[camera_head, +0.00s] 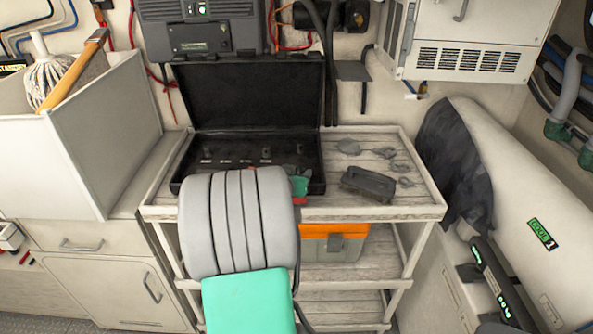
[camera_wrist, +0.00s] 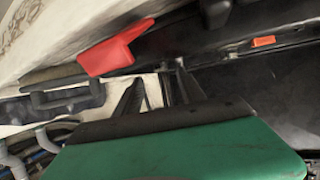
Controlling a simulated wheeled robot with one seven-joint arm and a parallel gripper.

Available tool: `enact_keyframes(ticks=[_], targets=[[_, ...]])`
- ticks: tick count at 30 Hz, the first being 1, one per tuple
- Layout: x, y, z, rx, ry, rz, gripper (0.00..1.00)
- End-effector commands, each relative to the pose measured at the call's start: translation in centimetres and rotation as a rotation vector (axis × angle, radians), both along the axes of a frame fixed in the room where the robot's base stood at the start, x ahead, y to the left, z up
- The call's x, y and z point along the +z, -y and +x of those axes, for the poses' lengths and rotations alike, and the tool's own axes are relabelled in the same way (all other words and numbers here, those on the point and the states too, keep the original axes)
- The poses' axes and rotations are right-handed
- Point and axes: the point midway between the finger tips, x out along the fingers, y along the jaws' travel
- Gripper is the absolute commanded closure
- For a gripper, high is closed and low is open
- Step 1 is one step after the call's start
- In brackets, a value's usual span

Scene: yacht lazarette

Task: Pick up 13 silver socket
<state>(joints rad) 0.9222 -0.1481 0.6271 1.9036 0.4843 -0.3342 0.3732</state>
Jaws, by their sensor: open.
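An open black case (camera_head: 248,92) stands on the cart's top shelf, its lid raised at the back. Small dark pieces (camera_head: 265,150) sit in a row inside it above pale labels too small to read. I cannot tell which of them, if any, is the 13 silver socket. My grey and green arm covers the case's front edge in the head view and hides most of my gripper there. In the wrist view my gripper (camera_wrist: 157,90) shows two dark fingers spread apart with nothing seen between them. A dark surface fills the right of that view, perhaps the case.
The cart's wooden top (camera_head: 340,210) also holds a dark block-shaped object (camera_head: 368,184) and several small grey pieces (camera_head: 382,152) right of the case. An orange and grey toolbox (camera_head: 333,245) sits on the shelf below. A white bin (camera_head: 90,140) stands left; a pale rounded tank (camera_head: 520,190) stands right.

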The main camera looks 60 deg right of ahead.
Motion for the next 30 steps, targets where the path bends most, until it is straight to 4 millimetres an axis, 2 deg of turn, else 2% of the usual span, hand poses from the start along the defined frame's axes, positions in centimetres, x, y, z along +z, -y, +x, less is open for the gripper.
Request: enact_keyframes(ticks=[9,17,30], targets=[[-2.1,4.2,0.9,0.002,0.0,0.003,0.53],[-2.4,4.8,1.1,0.004,0.0,0.002,0.53],[-2.4,4.8,1.1,0.004,0.0,0.002,0.87]])
